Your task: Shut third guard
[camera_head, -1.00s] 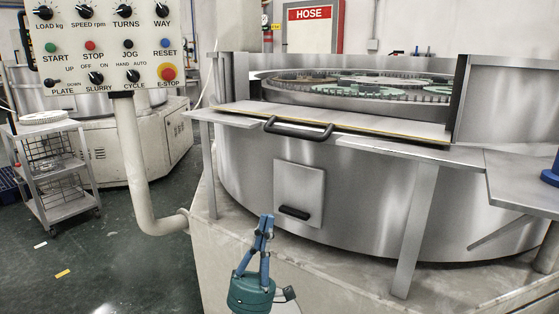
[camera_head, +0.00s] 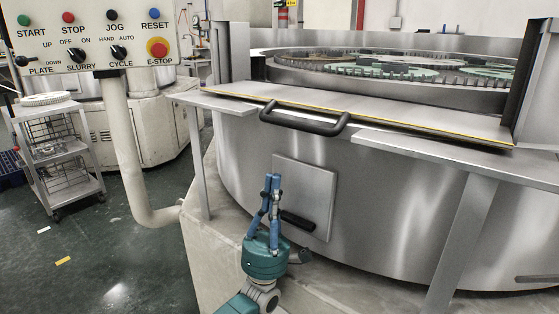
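A guard panel (camera_head: 390,118) with a yellow edge line lies folded down, nearly flat, across the front opening of the round steel machine (camera_head: 390,205). Its black bar handle (camera_head: 304,121) hangs at the front edge. My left gripper (camera_head: 272,178) has blue fingers and a teal body. It points up in front of the machine, below the handle and apart from it. Its fingers converge to tips that look together, with nothing between them. My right gripper is not in view.
A small door (camera_head: 303,188) with a dark pull is behind my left gripper. Steel ledges (camera_head: 420,148) flank the panel. The control box (camera_head: 95,40) hangs on a bent post (camera_head: 130,150) at left. A wire cart (camera_head: 58,160) stands on open floor.

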